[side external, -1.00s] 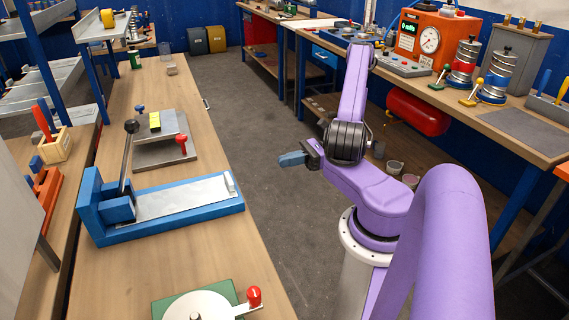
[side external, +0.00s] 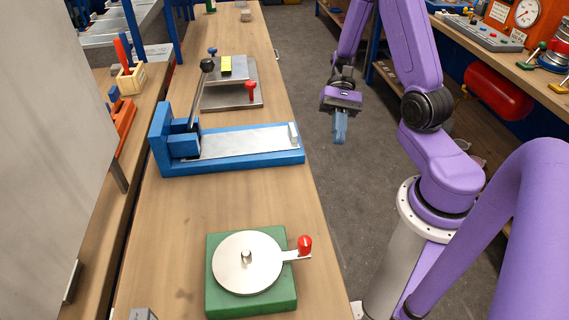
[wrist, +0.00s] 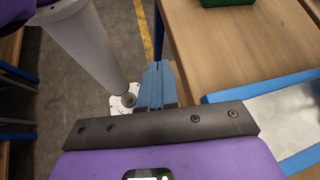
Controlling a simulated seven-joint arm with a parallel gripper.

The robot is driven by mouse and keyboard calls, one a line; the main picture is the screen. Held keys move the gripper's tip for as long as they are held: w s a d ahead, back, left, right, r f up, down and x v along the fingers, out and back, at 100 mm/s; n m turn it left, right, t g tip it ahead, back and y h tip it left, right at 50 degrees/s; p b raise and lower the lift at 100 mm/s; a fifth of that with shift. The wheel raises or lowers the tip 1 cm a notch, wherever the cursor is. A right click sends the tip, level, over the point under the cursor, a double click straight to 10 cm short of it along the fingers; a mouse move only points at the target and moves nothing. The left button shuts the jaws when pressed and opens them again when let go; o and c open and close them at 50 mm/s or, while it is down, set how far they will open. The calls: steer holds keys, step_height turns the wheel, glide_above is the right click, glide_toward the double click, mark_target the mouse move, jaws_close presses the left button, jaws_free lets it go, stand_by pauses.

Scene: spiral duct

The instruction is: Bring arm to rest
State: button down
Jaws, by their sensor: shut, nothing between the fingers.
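My gripper (side external: 341,128) hangs over the open floor, to the right of the wooden workbench (side external: 185,215). Its blue fingers point down and are closed together with nothing between them. In the wrist view the gripper (wrist: 156,68) shows its blue fingers shut, beside the bench edge. My arm is bent, with the forearm raised and the wrist hanging down. The gripper touches nothing.
On the bench stand a blue lever fixture (side external: 235,162), a green base with a round metal disc and red-knobbed handle (side external: 225,300), and a metal plate device (side external: 225,100). A red tank (side external: 500,92) sits under the right bench. Floor between benches is clear.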

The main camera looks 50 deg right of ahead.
steer(key=s+a+r+n+t+h, duration=0.6)
steer(key=s+a+n+h, duration=0.3)
steer(key=n, duration=1.2)
steer(key=shift+s+a+r+n+h, duration=0.4)
steer(key=shift+a+r, duration=0.3)
steer(key=shift+a, duration=0.4)
